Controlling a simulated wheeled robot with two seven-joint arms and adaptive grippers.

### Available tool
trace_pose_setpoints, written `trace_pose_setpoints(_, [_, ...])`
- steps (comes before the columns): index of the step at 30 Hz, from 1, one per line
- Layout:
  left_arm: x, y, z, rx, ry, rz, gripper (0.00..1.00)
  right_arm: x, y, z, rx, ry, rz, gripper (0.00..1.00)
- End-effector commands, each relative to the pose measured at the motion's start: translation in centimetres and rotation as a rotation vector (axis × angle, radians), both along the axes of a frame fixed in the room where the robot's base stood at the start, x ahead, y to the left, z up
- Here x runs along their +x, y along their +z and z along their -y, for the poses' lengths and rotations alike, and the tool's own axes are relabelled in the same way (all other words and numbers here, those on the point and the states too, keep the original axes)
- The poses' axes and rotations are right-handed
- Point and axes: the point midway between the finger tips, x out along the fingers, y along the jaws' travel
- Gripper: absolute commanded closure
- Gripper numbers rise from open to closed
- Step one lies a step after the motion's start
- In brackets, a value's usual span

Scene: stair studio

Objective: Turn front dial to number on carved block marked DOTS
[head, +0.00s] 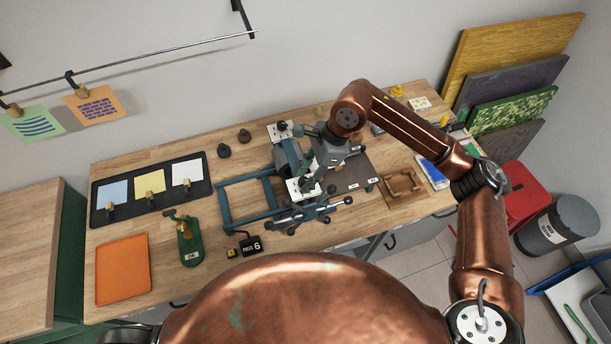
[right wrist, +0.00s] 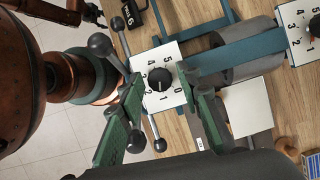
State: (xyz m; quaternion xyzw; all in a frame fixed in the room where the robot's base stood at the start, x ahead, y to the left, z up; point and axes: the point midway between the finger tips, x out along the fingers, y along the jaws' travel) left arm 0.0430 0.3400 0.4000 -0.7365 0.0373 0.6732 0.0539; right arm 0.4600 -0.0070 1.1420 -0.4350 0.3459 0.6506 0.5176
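The front dial (head: 298,191) is a white plate on the near end of a blue-framed press. In the right wrist view, its black knob (right wrist: 160,79) sits among the numbers 0 to 5; I cannot tell which number it points at. My right gripper (head: 313,178) is over this dial. Its green fingers (right wrist: 160,88) are open on either side of the knob, with gaps visible. A second, similar dial (head: 279,131) is at the press's far end. I cannot make out a carved block marked DOTS. My left gripper is not in view.
A spoked handle with black balls (right wrist: 99,44) stands close beside the front dial. A black block with a 6 (head: 250,246) and a green device (head: 189,243) are nearer the bench's front. A dark tray of colored cards (head: 130,188) lies left.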

Motion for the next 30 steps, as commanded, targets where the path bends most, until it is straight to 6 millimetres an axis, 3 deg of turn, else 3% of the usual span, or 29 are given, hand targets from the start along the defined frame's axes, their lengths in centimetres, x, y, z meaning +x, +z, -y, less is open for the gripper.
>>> trace_pose_setpoints(13, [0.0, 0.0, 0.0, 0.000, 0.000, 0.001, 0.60, 0.0, 0.0, 0.0, 0.000, 0.000, 0.000, 1.00])
trace_pose_setpoints(23, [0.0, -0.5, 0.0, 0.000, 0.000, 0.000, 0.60, 0.0, -0.1, 0.0, 0.000, -0.036, 0.001, 1.00])
trace_pose_setpoints(30, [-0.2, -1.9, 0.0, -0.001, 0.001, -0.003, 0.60, -0.1, -0.2, 0.0, 0.002, -0.171, 0.004, 1.00])
